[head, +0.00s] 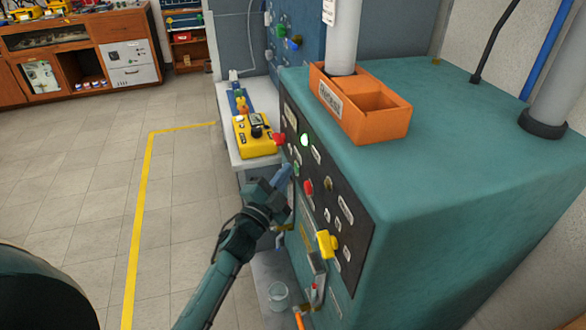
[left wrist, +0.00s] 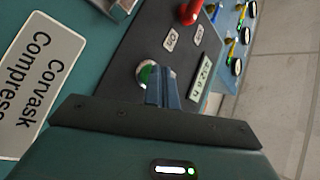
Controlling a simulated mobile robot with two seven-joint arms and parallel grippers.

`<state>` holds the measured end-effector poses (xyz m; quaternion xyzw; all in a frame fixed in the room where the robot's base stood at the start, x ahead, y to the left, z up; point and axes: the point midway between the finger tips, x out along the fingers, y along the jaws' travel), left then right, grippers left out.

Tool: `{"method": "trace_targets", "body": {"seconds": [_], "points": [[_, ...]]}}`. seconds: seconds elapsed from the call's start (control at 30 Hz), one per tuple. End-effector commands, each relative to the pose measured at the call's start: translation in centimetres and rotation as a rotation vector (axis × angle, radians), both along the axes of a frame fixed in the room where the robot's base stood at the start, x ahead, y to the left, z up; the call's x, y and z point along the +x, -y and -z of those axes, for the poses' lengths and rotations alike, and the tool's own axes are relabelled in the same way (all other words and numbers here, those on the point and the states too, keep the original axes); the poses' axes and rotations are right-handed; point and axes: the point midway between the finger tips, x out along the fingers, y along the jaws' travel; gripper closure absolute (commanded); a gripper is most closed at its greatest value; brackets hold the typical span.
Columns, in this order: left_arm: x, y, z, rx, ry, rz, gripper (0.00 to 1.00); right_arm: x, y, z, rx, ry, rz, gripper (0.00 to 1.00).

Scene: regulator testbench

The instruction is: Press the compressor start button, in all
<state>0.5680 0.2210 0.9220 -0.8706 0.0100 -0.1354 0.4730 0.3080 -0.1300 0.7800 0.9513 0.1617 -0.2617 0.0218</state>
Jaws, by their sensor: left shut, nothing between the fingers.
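The teal compressor cabinet (head: 450,180) stands at the right in the head view, with a dark control panel (head: 352,228) on its side. A green button (head: 296,169) on the panel sits right at the tips of my left gripper (head: 286,172). In the left wrist view the green button (left wrist: 146,72) has a metal ring, and the shut blue fingers (left wrist: 160,82) partly cover it. Whether the fingers touch it or press it in, I cannot tell. The left gripper is empty. My right gripper is not in view.
A yellow device (head: 254,138) stands on a bench behind. An orange tray (head: 362,125) sits on the cabinet. The floor at left is clear.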

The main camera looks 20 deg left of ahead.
Motion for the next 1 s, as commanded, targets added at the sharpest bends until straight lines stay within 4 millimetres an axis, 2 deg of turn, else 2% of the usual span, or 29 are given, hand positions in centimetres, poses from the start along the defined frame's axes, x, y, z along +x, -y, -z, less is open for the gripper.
{"method": "trace_targets", "body": {"seconds": [1.0], "points": [[-1.7,-2.2,-0.1,0.001,-0.001,0.000,1.00,-0.1,0.0,-0.8,0.000,-0.001,-0.001,0.64]]}}
